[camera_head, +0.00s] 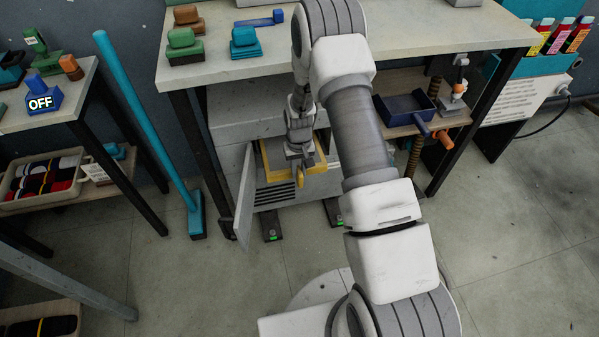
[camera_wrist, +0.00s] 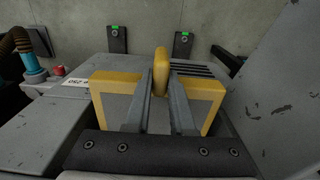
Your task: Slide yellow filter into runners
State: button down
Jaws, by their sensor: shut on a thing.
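The yellow filter (camera_head: 264,162) has a yellow frame around a grey panel. It is at the open front of the grey cabinet (camera_head: 232,138) under the workbench. My gripper (camera_head: 301,170) is shut on the filter's yellow handle. In the wrist view the handle stands between the two fingers of my gripper (camera_wrist: 161,78), and the filter's yellow frame (camera_wrist: 203,88) shows on both sides of them. The cabinet's grey door (camera_head: 243,205) is swung open to the left. I cannot make out the runners, so I cannot tell whether the filter's edges are in them.
The open door stands close beside the filter; it fills the right of the wrist view (camera_wrist: 285,95). A teal broom (camera_head: 150,120) leans left of the cabinet. A blue pan (camera_head: 405,108) sits on a shelf to the right. Dark feet with green marks (camera_head: 271,228) stand on the floor in front.

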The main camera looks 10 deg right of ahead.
jog(key=shift+w+b, duration=1.05)
jog(key=shift+w, duration=1.4)
jog(key=c, duration=0.7)
grip_release()
jog(key=shift+s+f+p, duration=0.1)
jog(key=shift+s+p, duration=3.7)
jog(key=shift+s, duration=3.85)
